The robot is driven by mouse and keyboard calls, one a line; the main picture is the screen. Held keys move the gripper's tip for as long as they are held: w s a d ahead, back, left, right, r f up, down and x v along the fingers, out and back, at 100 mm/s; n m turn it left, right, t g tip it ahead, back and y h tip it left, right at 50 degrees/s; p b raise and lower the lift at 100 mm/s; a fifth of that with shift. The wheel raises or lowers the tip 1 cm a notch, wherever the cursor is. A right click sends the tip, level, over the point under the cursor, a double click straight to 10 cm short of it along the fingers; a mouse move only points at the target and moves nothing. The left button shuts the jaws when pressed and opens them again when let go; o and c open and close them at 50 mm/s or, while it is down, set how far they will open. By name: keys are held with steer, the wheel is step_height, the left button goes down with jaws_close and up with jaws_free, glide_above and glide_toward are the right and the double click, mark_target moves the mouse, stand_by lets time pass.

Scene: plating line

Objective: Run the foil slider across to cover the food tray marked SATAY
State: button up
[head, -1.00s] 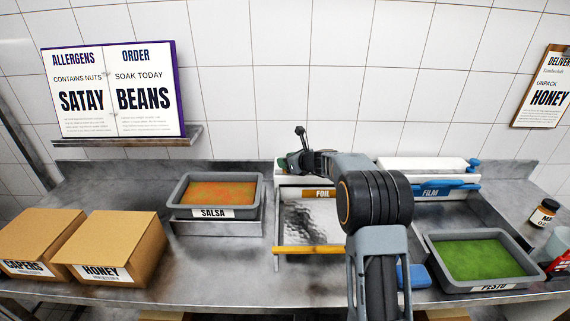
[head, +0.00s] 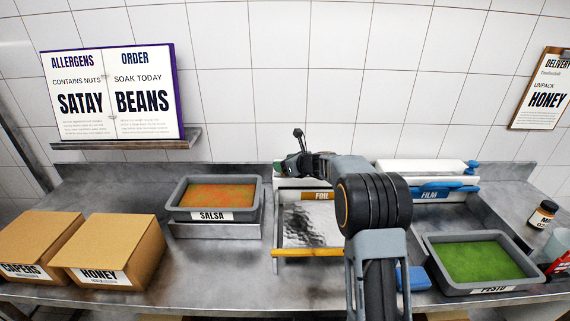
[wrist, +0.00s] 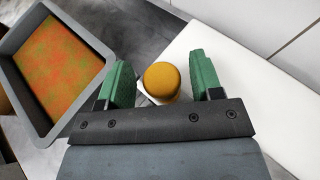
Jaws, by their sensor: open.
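The foil dispenser (head: 322,197), with an orange FOIL label, stands mid-counter behind my arm. A silver foil sheet (head: 310,225) extends forward from it to a yellow-orange bar (head: 300,253). In the wrist view, a round orange knob (wrist: 161,82), apparently the foil slider's, sits between my green fingers beside a white surface. My gripper (wrist: 163,72) is open around it, with gaps at both sides. In the head view my gripper (head: 292,168) is over the dispenser's left end, partly hidden. The two trays seen read SALSA (head: 212,215) and PESTO (head: 490,289); SATAY shows only on the wall board (head: 80,95).
The salsa tray stands on a metal support left of the foil. A film dispenser (head: 440,193) with a blue slider is at right. HONEY (head: 115,250) and CAPERS (head: 35,243) boxes fill the left front. A blue block (head: 413,278), jar (head: 543,213) and cup (head: 557,240) stand at right.

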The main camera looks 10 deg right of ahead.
steer(key=b+v, duration=0.2)
steer(key=v, duration=1.1)
steer(key=shift+s+d, duration=0.2)
steer(key=shift+s, duration=0.05)
